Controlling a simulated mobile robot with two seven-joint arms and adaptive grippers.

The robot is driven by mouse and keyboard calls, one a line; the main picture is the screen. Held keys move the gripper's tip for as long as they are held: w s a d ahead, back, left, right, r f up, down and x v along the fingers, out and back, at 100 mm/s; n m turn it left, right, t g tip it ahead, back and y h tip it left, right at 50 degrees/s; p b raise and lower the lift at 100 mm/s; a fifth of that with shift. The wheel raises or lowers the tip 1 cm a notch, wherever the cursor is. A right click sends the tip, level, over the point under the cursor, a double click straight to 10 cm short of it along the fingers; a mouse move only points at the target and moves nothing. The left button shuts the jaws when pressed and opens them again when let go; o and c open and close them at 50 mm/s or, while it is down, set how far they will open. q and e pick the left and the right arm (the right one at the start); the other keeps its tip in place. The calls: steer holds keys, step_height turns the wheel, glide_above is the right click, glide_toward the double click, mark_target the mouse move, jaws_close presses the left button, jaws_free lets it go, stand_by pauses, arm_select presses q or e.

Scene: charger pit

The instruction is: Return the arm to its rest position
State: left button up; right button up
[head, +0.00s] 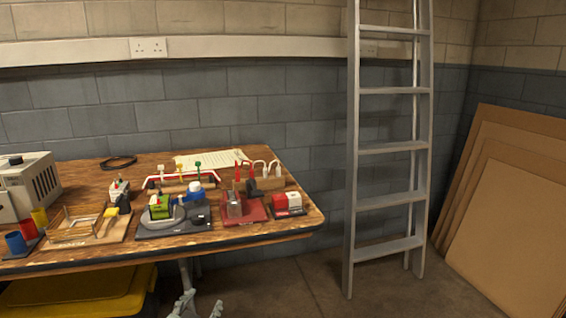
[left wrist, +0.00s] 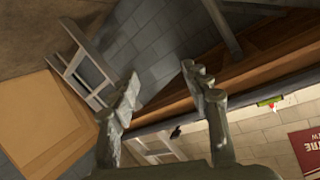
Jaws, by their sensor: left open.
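My left gripper (head: 198,305) shows at the bottom edge of the head view, low in front of the wooden bench (head: 250,235) and below its front edge. Its two fingers are apart with nothing between them. In the left wrist view the spread fingers (left wrist: 160,80) point across empty air, with the wall and a brown bench-like edge behind them. Most of the left arm is out of the head view. My right gripper is not in view.
The bench holds a red-based device (head: 256,210), a dark-based device (head: 172,222), a grey machine (head: 25,185) and coloured cups. A yellow-lidded bin (head: 75,290) sits under it. A ladder (head: 388,147) and cardboard sheets (head: 515,220) lean at the right. Floor between is clear.

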arm_select(q)
steer(key=s+a+f+n+g, duration=0.1)
steer(key=s+a+f+g, duration=0.2)
steer(key=s+f, duration=0.3)
steer(key=s+a+f+n+g+y, duration=0.1)
steer(key=s+f+g, duration=0.3)
steer(key=s, duration=0.9)
steer(key=s+a+f+n+g, duration=0.1)
steer(key=s+a+f+g, duration=0.3)
steer(key=s+f, duration=0.5)
steer(key=shift+s+a+f+y, duration=0.3)
steer(key=shift+s+f, duration=0.05)
steer(key=shift+f, duration=0.15)
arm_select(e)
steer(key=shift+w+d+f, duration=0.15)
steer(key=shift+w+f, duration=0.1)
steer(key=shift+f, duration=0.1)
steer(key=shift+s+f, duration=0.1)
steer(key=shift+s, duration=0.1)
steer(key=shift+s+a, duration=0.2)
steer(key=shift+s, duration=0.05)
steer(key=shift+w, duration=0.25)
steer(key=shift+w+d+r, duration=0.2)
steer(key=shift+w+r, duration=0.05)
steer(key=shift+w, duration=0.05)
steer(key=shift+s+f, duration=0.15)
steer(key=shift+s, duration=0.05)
